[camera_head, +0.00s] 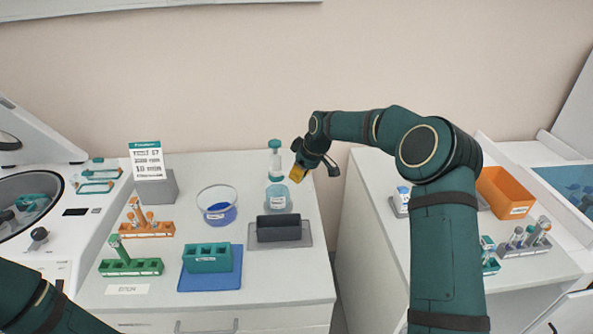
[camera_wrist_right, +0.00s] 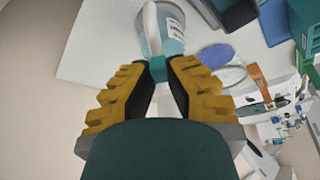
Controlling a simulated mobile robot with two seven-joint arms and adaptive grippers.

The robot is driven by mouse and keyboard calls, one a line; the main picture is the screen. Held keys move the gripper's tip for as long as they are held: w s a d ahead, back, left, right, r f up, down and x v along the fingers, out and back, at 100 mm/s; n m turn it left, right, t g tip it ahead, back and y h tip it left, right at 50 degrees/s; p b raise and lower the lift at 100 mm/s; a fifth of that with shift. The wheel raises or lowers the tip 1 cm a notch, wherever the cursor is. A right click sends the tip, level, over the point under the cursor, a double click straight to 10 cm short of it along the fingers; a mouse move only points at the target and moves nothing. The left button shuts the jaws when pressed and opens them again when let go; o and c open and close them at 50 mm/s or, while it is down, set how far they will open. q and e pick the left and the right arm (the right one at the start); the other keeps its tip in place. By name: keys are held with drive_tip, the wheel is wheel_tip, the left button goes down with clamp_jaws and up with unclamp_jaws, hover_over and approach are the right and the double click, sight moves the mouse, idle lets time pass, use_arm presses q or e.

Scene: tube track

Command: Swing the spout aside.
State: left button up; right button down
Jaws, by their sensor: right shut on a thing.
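The dispenser bottle (camera_head: 278,197) stands near the back of the left bench, with pale blue liquid, a white neck and a teal cap (camera_head: 275,144). My right gripper (camera_head: 298,173) is just right of its neck in the head view. In the right wrist view, the yellow fingers of my right gripper (camera_wrist_right: 159,72) close around a small teal part, which I take as the spout (camera_wrist_right: 157,66). The labelled bottle (camera_wrist_right: 172,32) lies beyond it. The fingers hide part of the spout. My left arm shows at lower left, but its gripper is out of frame.
A glass bowl (camera_head: 217,206) of blue liquid stands left of the bottle, and a dark block on a grey tray (camera_head: 298,240) in front. A teal rack (camera_head: 208,257) and orange rack (camera_head: 146,230) are further left. A gap separates the right bench with its orange bin (camera_head: 503,192).

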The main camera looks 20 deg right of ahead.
drive_tip(key=shift+w+d+f+n, duration=0.1)
drive_tip(key=shift+d+f+n, duration=0.1)
drive_tip(key=shift+n, duration=0.1)
idle(0.4)
drive_tip(key=c, duration=1.1)
unclamp_jaws()
drive_tip(key=shift+o, duration=0.8)
drive_tip(key=shift+w, duration=0.15)
drive_tip(key=shift+r, duration=0.1)
drive_tip(key=v, duration=1.2)
drive_tip(key=shift+w+d, duration=0.1)
